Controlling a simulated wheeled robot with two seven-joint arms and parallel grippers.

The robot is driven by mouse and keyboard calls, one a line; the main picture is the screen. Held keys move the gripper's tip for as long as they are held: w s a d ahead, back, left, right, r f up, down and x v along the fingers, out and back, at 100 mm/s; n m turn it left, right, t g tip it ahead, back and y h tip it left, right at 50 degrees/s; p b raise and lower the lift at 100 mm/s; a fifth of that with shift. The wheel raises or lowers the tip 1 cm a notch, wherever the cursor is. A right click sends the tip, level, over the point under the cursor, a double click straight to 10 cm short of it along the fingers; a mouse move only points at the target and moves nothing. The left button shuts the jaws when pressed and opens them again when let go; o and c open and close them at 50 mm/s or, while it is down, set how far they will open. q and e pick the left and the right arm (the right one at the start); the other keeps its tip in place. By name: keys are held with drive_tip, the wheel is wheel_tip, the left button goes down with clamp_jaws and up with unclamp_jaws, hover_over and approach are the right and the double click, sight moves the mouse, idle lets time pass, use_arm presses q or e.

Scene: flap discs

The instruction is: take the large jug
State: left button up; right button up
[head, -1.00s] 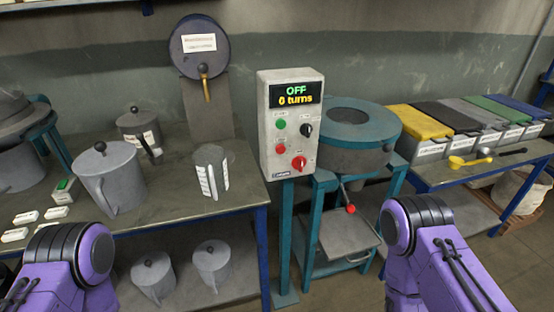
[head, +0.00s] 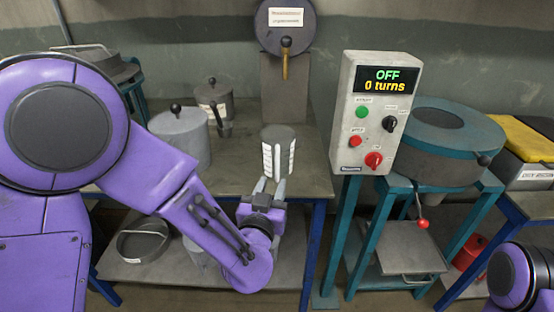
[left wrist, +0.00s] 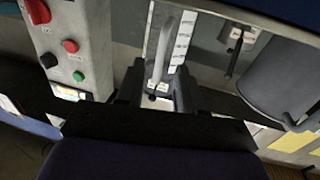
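A grey jug (left wrist: 283,78) is at the right there. My right gripper is out of view; only part of that arm shows.
A control box (head: 376,110) reading OFF stands right of the clear jug, beside a teal-framed machine (head: 440,140). The lower shelf holds a round pan (head: 143,241).

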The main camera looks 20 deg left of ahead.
sight(276, 171)
use_arm(q)
drive_tip(key=w, duration=0.4)
drive_tip(key=w+p, duration=0.1)
drive_tip(key=w, duration=0.1)
drive_tip(key=shift+w+a+r, duration=0.1)
drive_tip(key=shift+a+r, duration=0.15)
drive_tip(key=shift+a, duration=0.1)
drive_tip(key=shift+w+f, duration=0.1)
drive_tip(key=shift+w, duration=0.1)
clamp_jaws()
